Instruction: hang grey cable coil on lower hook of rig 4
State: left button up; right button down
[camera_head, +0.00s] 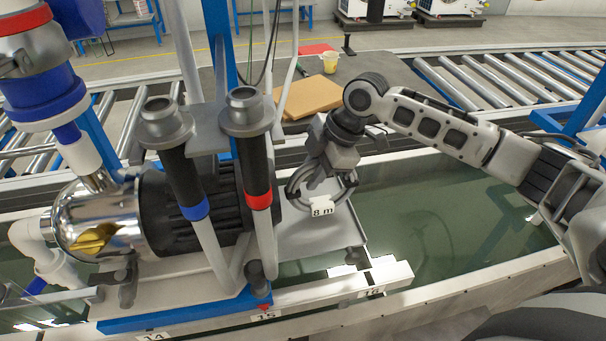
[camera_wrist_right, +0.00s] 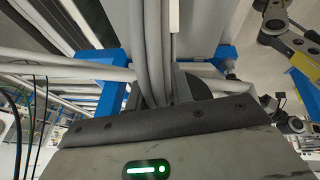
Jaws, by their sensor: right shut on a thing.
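My right gripper (camera_head: 326,172) is shut on the grey cable coil (camera_head: 296,190), which hangs below it with a white "8 m" tag (camera_head: 321,209). The coil is over a light metal plate (camera_head: 338,237) just right of the black ribbed pump motor (camera_head: 222,205); I cannot tell whether it touches anything. In the right wrist view, thick grey cable strands (camera_wrist_right: 150,50) run up from the gripper's dark edge; the fingertips are hidden. I cannot make out the lower hook or a rig 4 label. My left gripper is not in view.
Two upright pipes with a blue band (camera_head: 195,210) and a red band (camera_head: 259,199) stand left of the coil. A blue post (camera_head: 219,45) rises behind them. A cardboard piece (camera_head: 308,97) and a yellow cup (camera_head: 330,62) are behind. A green-floored trough (camera_head: 440,215) lies right.

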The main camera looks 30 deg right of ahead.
jog(key=shift+w+a+f+p, duration=0.2)
jog(key=shift+w+a+p, duration=0.1)
jog(key=shift+a+p, duration=0.15)
jog(key=shift+w+a+f+p, duration=0.15)
jog(key=shift+w+a+p, duration=0.1)
jog(key=shift+a+p, duration=0.15)
jog(key=shift+f, duration=0.25)
jog(key=c, duration=1.2)
grip_release()
jog(key=shift+f, duration=0.2)
jog(key=shift+c, duration=0.2)
jog(key=shift+f+b, duration=0.25)
jog(key=shift+b, duration=0.55)
jog(key=v, duration=1.6)
jog(key=shift+s+a+r, duration=0.2)
jog(key=shift+a, duration=0.15)
